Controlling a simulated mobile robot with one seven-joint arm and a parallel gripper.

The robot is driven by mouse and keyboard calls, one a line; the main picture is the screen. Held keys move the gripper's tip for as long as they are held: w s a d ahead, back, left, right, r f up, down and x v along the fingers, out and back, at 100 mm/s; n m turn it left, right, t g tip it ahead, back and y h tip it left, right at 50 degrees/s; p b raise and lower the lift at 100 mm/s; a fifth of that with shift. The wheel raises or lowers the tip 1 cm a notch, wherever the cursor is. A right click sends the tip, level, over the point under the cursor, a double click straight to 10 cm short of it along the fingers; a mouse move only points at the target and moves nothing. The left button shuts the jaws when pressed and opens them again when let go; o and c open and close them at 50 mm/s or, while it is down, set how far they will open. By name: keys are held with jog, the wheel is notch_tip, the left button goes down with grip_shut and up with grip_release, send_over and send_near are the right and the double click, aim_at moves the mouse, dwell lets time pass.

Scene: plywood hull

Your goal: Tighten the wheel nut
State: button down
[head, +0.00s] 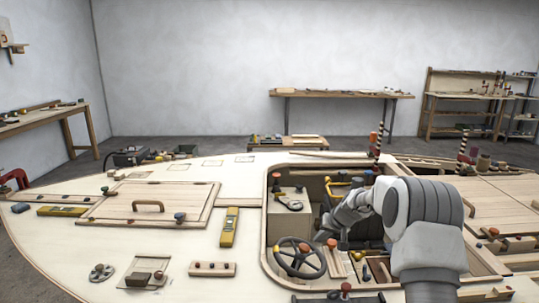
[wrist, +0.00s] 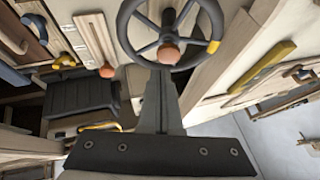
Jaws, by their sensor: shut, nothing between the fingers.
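The dark spoked wheel (head: 300,258) stands in the cockpit opening, left of my gripper in the head view. Its rounded orange-brown nut (head: 304,247) sits at the hub. In the wrist view, the wheel (wrist: 138,24) is at the top centre, with a yellow mark on its rim, and the nut (wrist: 168,54) shows at its hub. My gripper (wrist: 160,80) is shut and empty. Its grey fingers point toward the wheel, with their tips just below the nut in the picture; I cannot tell whether they touch it. In the head view, my fingertips are hard to make out.
The cockpit opening has a raised wooden rim (head: 267,225). A yellow level (head: 229,227) lies on the deck left of it, near a hatch with a handle (head: 148,205). A dark box (wrist: 82,97) and an orange knob (wrist: 107,71) show left of my fingers.

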aim_at(308, 251)
notch_tip(308, 251, down, 6)
jog(key=a+b, duration=0.2)
jog(key=b, duration=0.2)
jog(key=shift+f, duration=0.25)
jog(key=shift+w+a, duration=0.2)
jog(key=shift+w, duration=0.1)
dwell(0.5)
jog(key=shift+a+r+b, duration=0.1)
jog(key=shift+a+b, duration=0.15)
jog(key=shift+b, duration=0.05)
jog(key=shift+s+a+r+b, duration=0.1)
jog(key=shift+a+r+b, duration=0.05)
jog(key=shift+a+b, duration=0.3)
jog(key=shift+a+r, duration=0.15)
jog(key=shift+a, duration=0.2)
jog(key=shift+a+r, duration=0.15)
dwell(0.3)
